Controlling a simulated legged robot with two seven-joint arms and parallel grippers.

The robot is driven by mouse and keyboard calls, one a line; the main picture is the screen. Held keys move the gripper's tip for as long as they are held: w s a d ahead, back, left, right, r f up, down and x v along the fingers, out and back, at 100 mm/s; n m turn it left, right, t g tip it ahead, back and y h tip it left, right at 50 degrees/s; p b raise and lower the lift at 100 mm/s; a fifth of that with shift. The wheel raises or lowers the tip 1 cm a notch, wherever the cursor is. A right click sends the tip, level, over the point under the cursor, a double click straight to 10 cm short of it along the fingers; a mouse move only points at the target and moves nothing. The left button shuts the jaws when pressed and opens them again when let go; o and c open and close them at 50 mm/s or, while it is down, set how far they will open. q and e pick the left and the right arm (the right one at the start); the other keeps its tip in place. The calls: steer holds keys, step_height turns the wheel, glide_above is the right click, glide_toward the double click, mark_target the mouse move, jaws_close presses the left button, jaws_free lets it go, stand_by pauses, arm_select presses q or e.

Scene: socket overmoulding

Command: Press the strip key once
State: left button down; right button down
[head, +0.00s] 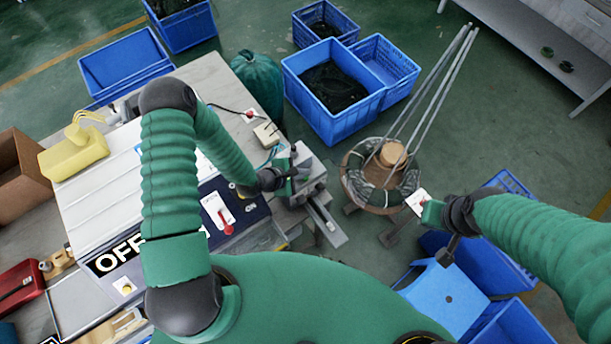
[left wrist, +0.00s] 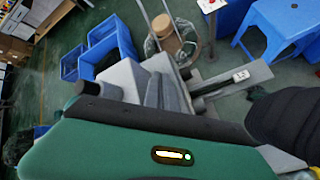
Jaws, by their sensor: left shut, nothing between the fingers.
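A grey machine (head: 310,172) stands at the right end of the workbench. My left gripper (head: 288,176) is at its left side, shut and empty; I cannot tell whether it touches the machine. In the left wrist view, the machine (left wrist: 118,78) lies just beyond my green hand. A small white switch-like piece (left wrist: 241,75) sits on a grey arm to the right. I cannot tell which part is the strip key. My right gripper (head: 432,212) is at the right, close to a white plate with a red mark (head: 417,201); its fingers are not clear.
Blue crates (head: 335,90) and a wire reel with slanted rods (head: 380,178) stand on the floor. A blue stool (head: 445,297) is at the lower right.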

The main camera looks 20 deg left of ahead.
arm_select(q)
steer(key=shift+f+b, duration=0.3)
steer(key=shift+f, duration=0.05)
steer(key=shift+s+f+b, duration=0.1)
steer(key=shift+f+b, duration=0.25)
steer(key=shift+f, duration=0.1)
stand_by(0.6)
steer(key=shift+r, duration=0.1)
steer(key=shift+r+p, duration=0.7)
steer(key=shift+r, duration=0.05)
step_height(320, 180, up, 5)
steer(key=p, duration=0.4)
steer(key=shift+r, duration=0.1)
stand_by(0.7)
